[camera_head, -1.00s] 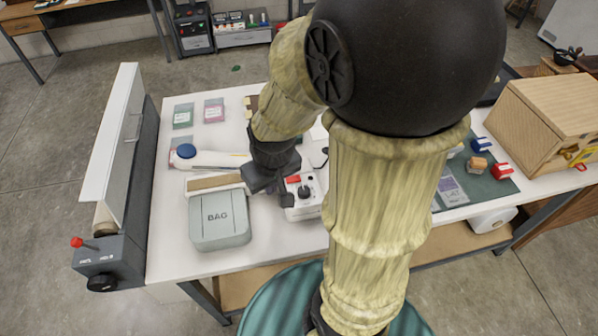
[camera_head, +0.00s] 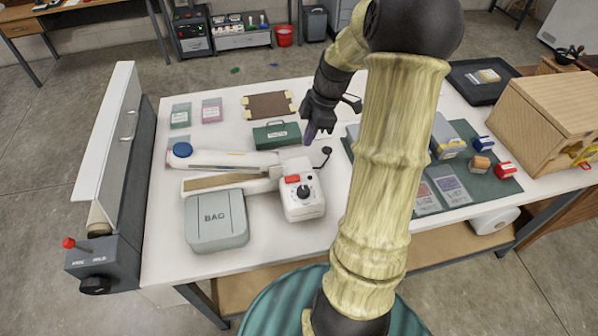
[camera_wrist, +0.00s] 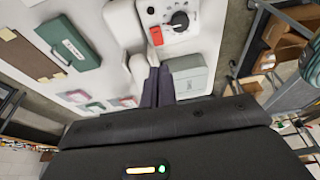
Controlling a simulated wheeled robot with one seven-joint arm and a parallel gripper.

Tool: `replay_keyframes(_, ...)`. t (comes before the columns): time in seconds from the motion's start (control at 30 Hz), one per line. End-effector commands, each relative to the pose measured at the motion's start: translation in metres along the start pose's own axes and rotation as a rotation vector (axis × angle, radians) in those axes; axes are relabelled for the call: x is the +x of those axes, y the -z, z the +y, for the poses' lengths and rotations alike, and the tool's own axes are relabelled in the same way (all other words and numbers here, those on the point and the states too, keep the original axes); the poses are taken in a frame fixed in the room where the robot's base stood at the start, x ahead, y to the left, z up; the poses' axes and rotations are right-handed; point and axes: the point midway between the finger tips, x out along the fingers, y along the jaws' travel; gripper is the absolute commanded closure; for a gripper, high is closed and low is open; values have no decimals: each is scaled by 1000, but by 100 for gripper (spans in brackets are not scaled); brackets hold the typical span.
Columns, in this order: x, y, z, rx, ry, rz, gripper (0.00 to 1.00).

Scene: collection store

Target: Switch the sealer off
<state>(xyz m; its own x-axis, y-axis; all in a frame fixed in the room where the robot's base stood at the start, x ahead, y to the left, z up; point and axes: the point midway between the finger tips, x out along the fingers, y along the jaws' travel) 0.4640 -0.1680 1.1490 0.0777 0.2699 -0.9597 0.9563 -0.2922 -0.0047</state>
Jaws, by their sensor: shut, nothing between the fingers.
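The sealer has a white control box (camera_head: 304,206) with a red rocker switch (camera_head: 292,179) and a black knob (camera_head: 303,192). I cannot tell the switch's position. My gripper (camera_head: 311,134) is shut and empty, above the table behind the control box and apart from it. In the wrist view the shut fingers (camera_wrist: 158,82) point toward the sealer, and the red switch (camera_wrist: 156,36) and knob (camera_wrist: 180,20) show beyond their tips.
A grey-green box marked BAG (camera_head: 217,222) stands in front of the sealer's arm. A green case (camera_head: 276,135) is behind it. A grey machine with a red-tipped lever (camera_head: 80,244) stands at the left. A green mat (camera_head: 480,186) with small boxes and a wooden cabinet (camera_head: 540,120) are at right.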

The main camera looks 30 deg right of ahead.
Motion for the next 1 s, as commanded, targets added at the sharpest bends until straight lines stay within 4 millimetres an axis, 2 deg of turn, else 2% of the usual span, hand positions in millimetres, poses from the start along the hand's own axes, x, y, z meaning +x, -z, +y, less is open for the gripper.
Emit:
replay_keyframes(0.37, 0, -2, 1, -18, 1, 5, 100)
replay_keyframes(0.53, 10, -1, 1, -18, 4, 6, 100)
replay_keyframes(1.0, 86, 0, 0, -17, 6, 6, 100)
